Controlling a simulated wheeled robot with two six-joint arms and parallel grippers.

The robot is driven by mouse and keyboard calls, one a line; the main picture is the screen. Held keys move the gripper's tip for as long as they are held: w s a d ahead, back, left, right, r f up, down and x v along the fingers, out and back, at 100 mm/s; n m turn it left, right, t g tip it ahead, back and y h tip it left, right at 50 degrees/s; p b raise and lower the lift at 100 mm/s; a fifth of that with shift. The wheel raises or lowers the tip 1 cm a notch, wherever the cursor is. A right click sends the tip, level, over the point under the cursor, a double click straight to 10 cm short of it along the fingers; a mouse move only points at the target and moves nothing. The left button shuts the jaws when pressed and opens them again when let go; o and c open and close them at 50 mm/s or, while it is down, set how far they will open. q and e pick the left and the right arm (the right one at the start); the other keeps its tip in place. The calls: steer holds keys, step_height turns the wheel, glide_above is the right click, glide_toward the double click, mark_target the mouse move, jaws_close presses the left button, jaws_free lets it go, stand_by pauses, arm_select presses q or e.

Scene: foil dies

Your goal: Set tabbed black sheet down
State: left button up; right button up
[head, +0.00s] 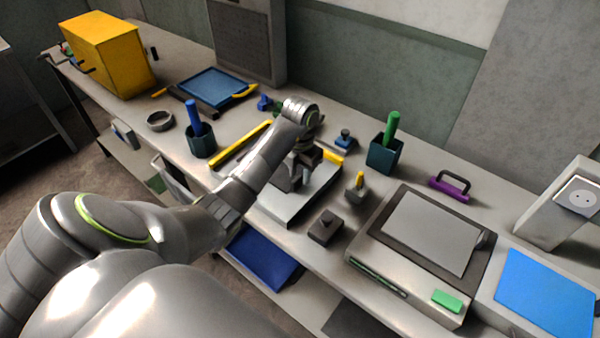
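My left arm reaches in from the left, and my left gripper (300,172) is over a low grey block (285,208) at the middle of the bench. Its dark fingers point down, and the wrist and forearm cover part of the block. Dark parts show around the fingers, but I cannot tell whether one is the tabbed black sheet or whether the fingers hold anything. I cannot make out the tabbed black sheet for certain anywhere. My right gripper is not in view.
A grey box with a dark-framed top (401,269) and a blue pad (545,292) are at the right. Near the block stand a small dark block (325,227), a green-handled cup (384,155) and a blue-handled cup (202,143). A yellow cabinet (108,55) stands far left.

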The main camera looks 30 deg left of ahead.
arm_select(q)
step_height(320, 180, up, 3)
steer(key=shift+f+p, duration=0.1)
steer(key=shift+p, duration=0.25)
step_height(320, 180, up, 9)
steer(key=p, duration=0.8)
steer(key=shift+p, duration=0.4)
steer(key=shift+f, duration=0.15)
